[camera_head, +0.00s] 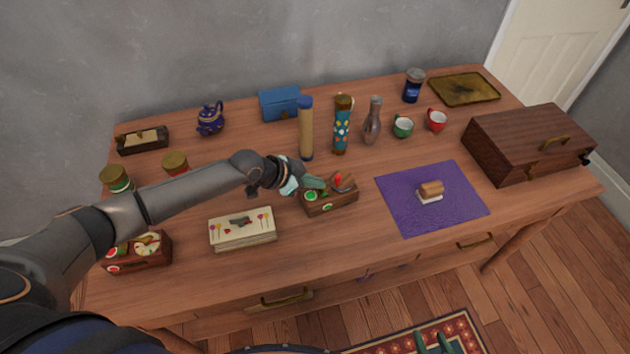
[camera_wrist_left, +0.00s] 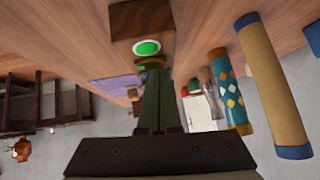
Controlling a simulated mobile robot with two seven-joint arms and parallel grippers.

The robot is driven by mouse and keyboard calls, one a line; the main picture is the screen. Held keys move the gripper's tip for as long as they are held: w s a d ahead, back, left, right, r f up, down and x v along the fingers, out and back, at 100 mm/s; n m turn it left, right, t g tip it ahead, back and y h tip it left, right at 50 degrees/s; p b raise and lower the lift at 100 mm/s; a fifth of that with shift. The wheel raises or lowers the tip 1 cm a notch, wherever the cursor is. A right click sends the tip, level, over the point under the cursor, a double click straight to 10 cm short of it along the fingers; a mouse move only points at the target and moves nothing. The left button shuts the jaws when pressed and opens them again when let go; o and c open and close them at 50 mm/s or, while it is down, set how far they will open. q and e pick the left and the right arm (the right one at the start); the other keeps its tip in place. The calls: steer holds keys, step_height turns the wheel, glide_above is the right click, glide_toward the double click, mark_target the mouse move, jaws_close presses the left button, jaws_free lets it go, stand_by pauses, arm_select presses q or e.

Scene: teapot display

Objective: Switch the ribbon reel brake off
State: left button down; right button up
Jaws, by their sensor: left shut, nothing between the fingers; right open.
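A small wooden box (camera_head: 330,203) stands near the middle of the table. It has a round green disc (camera_head: 311,196) on its front and a red-tipped part on top; I take it for the ribbon reel. My left gripper (camera_head: 316,183) is shut and empty at the box's upper left edge, partly covering it. In the left wrist view the shut fingers (camera_wrist_left: 153,80) point at the box (camera_wrist_left: 140,20), close to its green disc (camera_wrist_left: 147,47). I cannot tell whether they touch. My right gripper (camera_head: 435,343) is open at the bottom edge, below the table front.
A second wooden box (camera_head: 155,255) with a dial and red disc stands at front left. A floral box (camera_head: 243,229) lies left of the reel, a purple cloth (camera_head: 405,208) right. Tall tubes (camera_head: 306,130) and a bottle (camera_head: 372,125) stand behind.

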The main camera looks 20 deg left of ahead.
arm_select(q)
steer(key=shift+f, duration=0.1)
steer(key=shift+a+f+b, duration=0.1)
steer(key=shift+f+b, duration=0.15)
steer(key=shift+b, duration=0.2)
